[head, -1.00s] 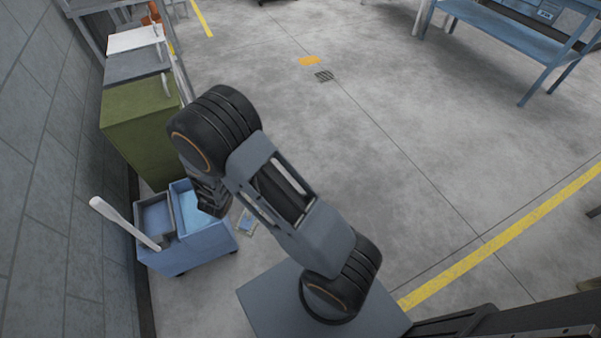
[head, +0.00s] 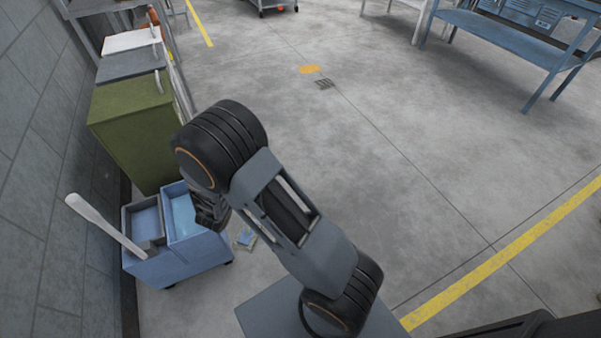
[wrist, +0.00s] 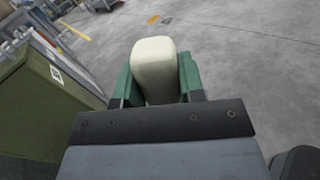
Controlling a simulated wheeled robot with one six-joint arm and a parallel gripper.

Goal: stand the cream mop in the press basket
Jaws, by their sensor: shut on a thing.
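In the wrist view, my gripper (wrist: 157,85) has green jaws shut on a pale cream block-like piece, the cream mop (wrist: 154,62) seen nearly end-on. The rest of the mop is hidden. In the head view my arm covers the gripper and the mop. A blue wheeled mop bucket (head: 185,262) stands on the floor by the left wall, left of and below my arm. Its grey-rimmed left compartment (head: 146,222), seemingly the press basket, has a thick white handle (head: 98,220) leaning up and left beside it. The right compartment looks blue inside.
An olive-green cabinet (head: 135,135) stands just behind the bucket along the left wall, and it also shows at left in the wrist view (wrist: 40,100). A small blue-and-white item (head: 245,239) lies on the floor right of the bucket. The middle floor is open. A blue bench (head: 505,45) is far right.

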